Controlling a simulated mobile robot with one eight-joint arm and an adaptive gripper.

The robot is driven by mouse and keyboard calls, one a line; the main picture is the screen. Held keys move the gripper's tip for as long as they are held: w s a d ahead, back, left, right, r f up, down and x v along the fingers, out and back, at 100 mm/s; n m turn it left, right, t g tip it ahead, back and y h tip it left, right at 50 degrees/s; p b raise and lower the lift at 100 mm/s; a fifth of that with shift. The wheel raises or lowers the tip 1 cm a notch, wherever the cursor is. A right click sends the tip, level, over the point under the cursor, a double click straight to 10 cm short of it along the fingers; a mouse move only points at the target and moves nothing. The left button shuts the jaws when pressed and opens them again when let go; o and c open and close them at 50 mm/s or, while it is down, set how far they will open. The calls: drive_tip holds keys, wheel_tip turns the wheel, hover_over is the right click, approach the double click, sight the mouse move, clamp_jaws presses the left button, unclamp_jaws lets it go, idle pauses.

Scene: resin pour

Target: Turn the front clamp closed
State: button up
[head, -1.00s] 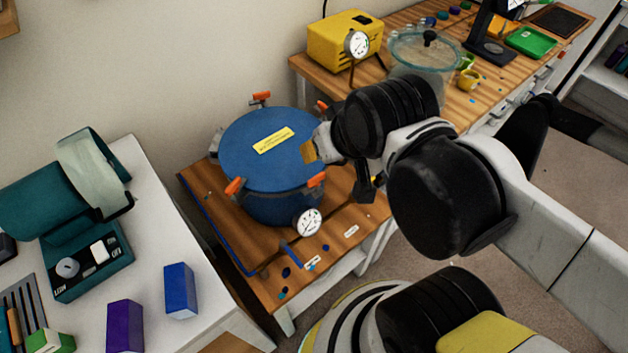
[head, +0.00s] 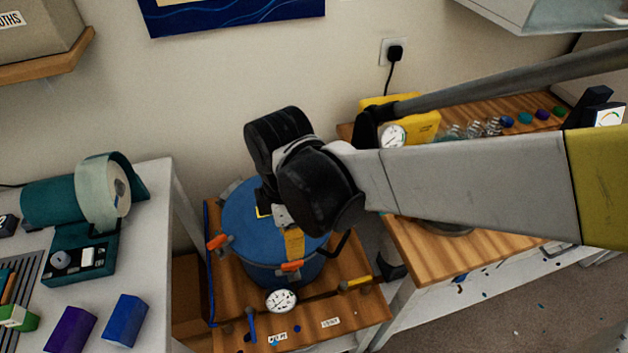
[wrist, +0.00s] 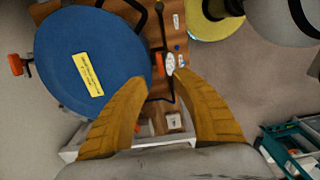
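The pressure pot has a blue lid (head: 242,215) with a yellow label (wrist: 88,75) and orange-handled clamps around its rim. One orange clamp (head: 292,266) is at the front right rim, above the dial gauge (head: 281,300). It shows as a small orange piece (wrist: 160,66) beside the gauge in the wrist view. Another orange clamp (head: 218,242) is at the left rim, with its handle slanted. My gripper (wrist: 160,77) is open, its yellow fingers apart above the lid's edge. In the head view my gripper (head: 294,243) is just behind the front right clamp. I see no contact; my arm hides the rear rim.
The pot stands on a wooden bench (head: 350,320). A white table (head: 145,260) with a teal machine (head: 75,225) is at the left. Another wooden bench (head: 435,250) with a yellow box (head: 425,122) is at the right, partly behind my arm.

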sight(292, 263)
drive_tip(key=f+b, duration=0.4)
drive_tip(key=f, duration=0.6)
drive_tip(key=shift+a+f, duration=0.2)
clamp_jaws()
